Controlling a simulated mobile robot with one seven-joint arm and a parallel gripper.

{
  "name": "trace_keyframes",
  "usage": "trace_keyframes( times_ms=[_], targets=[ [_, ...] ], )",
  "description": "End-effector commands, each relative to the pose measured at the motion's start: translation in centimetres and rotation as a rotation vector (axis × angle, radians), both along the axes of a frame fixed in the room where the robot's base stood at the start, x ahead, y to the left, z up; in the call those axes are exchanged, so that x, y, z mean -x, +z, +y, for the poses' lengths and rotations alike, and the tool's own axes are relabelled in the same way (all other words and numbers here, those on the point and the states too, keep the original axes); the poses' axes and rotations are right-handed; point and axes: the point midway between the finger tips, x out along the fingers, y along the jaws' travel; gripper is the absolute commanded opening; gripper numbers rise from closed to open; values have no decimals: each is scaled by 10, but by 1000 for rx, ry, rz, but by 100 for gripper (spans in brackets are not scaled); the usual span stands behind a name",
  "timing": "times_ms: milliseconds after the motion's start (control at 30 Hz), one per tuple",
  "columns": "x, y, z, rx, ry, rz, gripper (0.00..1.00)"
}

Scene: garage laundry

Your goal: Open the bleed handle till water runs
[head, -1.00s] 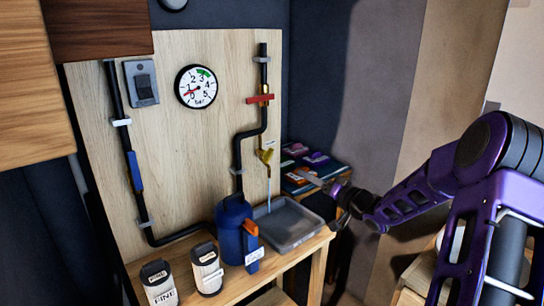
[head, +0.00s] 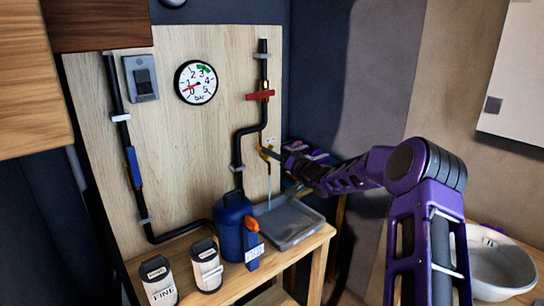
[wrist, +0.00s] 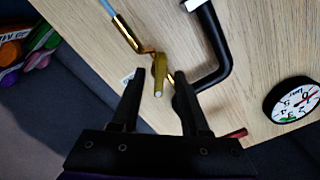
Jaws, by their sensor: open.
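The bleed valve is a small brass fitting on the board below the black pipe, with a yellow bleed handle (wrist: 159,72) in the wrist view. My gripper (wrist: 160,90) is open, with one dark finger on each side of the handle's end. I cannot tell whether either finger touches it. In the head view my gripper (head: 280,153) is at the valve from the right and partly covers it. A thin pale blue line (head: 269,185) runs down from the valve towards the grey tray (head: 318,222); I cannot tell whether it is tube or water.
A red lever (head: 260,96) crosses the pipe above. The gauge (head: 196,82) has a red needle near the low end. A blue pump (head: 230,225) stands left of the tray, with two labelled canisters (head: 206,264) beside it. A white bowl (head: 500,265) is at right.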

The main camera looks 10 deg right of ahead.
Motion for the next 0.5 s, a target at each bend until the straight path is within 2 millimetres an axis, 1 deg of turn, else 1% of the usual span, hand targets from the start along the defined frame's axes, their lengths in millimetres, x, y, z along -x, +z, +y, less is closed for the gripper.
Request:
trace_keyframes(
  times_ms=[100,367,500],
  targets=[
    [-4,-1,2,-1,-1,1,45],
    [-5,0,2,-1,-1,1,45],
    [-5,0,2,-1,-1,1,20]
  ],
)
